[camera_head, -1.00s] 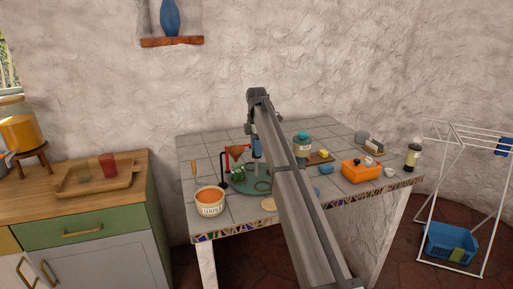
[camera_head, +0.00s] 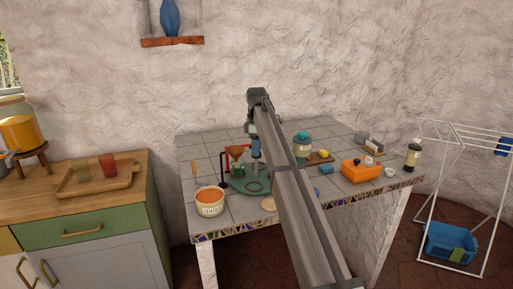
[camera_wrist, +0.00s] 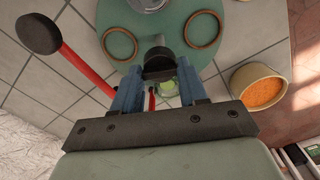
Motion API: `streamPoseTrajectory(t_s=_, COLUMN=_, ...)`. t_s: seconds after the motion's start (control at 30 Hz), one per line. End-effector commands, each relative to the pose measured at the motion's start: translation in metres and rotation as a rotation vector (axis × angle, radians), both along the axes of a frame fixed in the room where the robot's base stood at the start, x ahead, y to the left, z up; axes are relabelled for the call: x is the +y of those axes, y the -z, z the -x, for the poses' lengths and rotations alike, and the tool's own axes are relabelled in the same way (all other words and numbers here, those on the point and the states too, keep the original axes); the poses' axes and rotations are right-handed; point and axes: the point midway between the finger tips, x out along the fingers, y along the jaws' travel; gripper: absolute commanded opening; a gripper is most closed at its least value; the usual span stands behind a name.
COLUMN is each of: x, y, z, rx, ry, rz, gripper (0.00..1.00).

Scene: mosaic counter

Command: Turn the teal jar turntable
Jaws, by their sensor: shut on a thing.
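The teal turntable (camera_head: 252,194) is a round disc on the tiled counter. It also fills the upper middle of the wrist view (camera_wrist: 171,22), with two brown rings (camera_wrist: 203,29) lying on it. My gripper (camera_head: 255,158) is low over the disc. In the wrist view its blue fingers (camera_wrist: 159,82) are shut on a dark upright post (camera_wrist: 158,65) at the disc's near edge. The post's lower part is hidden. A small green thing (camera_wrist: 168,88) shows between the fingers.
A tub with orange contents (camera_head: 209,203) stands left of the disc. A teal-lidded jar (camera_head: 302,146) and orange box (camera_head: 361,171) stand right, behind and beside my arm.

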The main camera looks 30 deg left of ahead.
Motion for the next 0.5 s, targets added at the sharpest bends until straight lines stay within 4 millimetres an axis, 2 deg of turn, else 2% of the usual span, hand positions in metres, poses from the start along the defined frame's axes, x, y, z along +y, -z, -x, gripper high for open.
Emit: streamPoseTrajectory(t_s=0.5, x=0.0000, y=-0.0001, z=0.0000, rx=0.000, ry=0.258, rz=0.000, gripper=0.00)
